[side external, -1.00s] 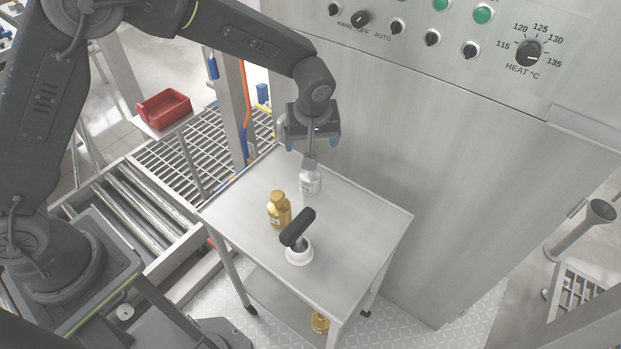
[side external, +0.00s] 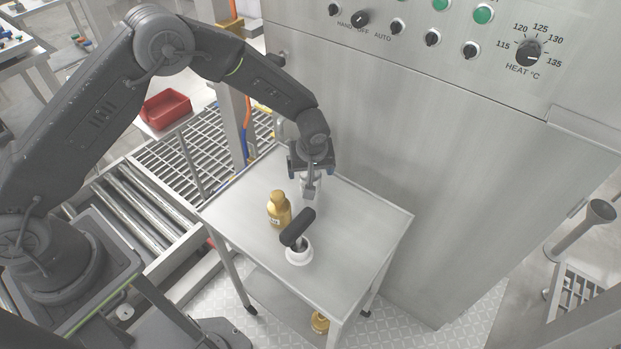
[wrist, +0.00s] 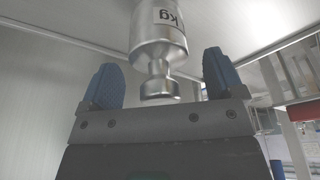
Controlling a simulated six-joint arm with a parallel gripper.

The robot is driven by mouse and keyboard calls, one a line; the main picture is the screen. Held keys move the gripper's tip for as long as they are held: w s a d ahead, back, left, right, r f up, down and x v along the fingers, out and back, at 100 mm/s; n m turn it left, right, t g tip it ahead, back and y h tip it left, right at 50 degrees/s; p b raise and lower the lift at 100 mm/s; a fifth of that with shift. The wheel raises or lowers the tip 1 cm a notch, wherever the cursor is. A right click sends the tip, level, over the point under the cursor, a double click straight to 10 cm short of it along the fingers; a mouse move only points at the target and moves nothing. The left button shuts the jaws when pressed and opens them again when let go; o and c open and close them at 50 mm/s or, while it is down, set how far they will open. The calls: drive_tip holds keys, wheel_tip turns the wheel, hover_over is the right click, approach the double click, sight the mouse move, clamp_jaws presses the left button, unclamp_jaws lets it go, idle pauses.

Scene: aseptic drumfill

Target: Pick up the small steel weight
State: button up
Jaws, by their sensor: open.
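The small steel weight (wrist: 158,38) is silver, with a "kg" label and a narrow neck ending in a round knob. In the wrist view its knob lies between the two blue fingertips of my gripper (wrist: 162,80), with a gap on both sides. My gripper is open and holds nothing.
A gold weight (side external: 279,212) stands close by on the cart top (side external: 365,225). In front is a black handle (side external: 298,228) on a white round base (side external: 299,256). The machine cabinet wall (side external: 430,180) rises behind. The cart's right side is clear.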

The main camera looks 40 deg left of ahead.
drive_tip(key=shift+w+f, duration=0.1)
drive_tip(key=shift+f, duration=0.3)
clamp_jaws()
drive_tip(key=shift+r, duration=0.15)
idle(0.5)
